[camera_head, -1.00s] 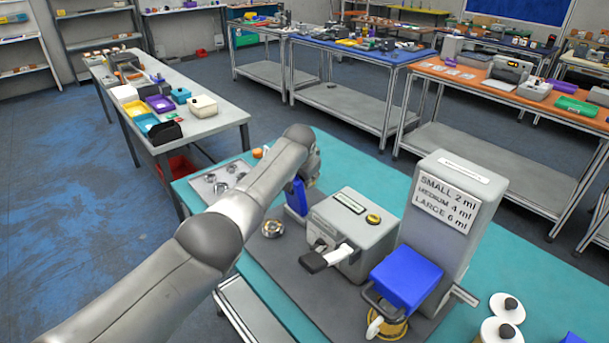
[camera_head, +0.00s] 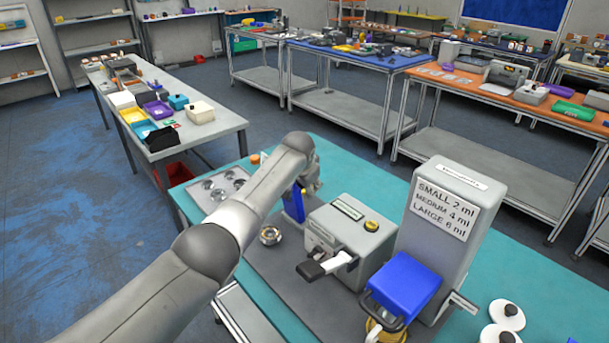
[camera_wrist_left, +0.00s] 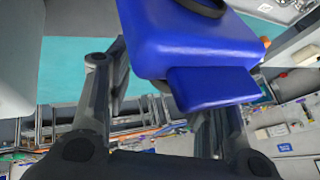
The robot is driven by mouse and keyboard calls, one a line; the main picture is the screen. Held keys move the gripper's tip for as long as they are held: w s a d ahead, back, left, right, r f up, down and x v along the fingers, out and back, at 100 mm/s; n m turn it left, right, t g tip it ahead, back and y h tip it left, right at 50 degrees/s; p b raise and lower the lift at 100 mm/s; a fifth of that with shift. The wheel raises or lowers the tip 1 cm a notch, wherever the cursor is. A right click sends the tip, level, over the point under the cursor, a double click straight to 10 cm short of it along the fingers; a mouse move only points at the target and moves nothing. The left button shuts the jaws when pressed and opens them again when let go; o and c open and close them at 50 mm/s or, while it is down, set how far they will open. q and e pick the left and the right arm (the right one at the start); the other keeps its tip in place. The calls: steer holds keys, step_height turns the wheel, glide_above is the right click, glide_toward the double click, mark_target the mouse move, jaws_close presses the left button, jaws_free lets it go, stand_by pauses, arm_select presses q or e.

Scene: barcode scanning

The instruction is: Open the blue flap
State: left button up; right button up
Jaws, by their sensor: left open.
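A blue block with a smaller blue flap-like tab (camera_wrist_left: 212,88) fills the upper middle of the left wrist view, with a dark ring at the block's top. My left gripper (camera_wrist_left: 165,95) is open, one finger left of the block and the other beneath the tab; contact cannot be told. In the head view the left gripper (camera_head: 310,182) is behind the grey box with a white-and-black lever (camera_head: 345,232), close to an upright blue part (camera_head: 293,206). My arm partly hides its fingers. A larger blue box (camera_head: 404,280) with a dark loop handle sits on the tall labelled machine (camera_head: 445,215).
A small round metal cup (camera_head: 270,235) stands on the grey mat (camera_head: 290,280). A tray of small metal parts (camera_head: 215,188) lies on the teal bench, left of my arm. White round containers (camera_head: 506,314) are at the right. Teal surface behind the grey box is clear.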

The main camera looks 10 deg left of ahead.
arm_select(q)
steer(key=v, duration=1)
steer(key=shift+s+d+r, duration=0.3)
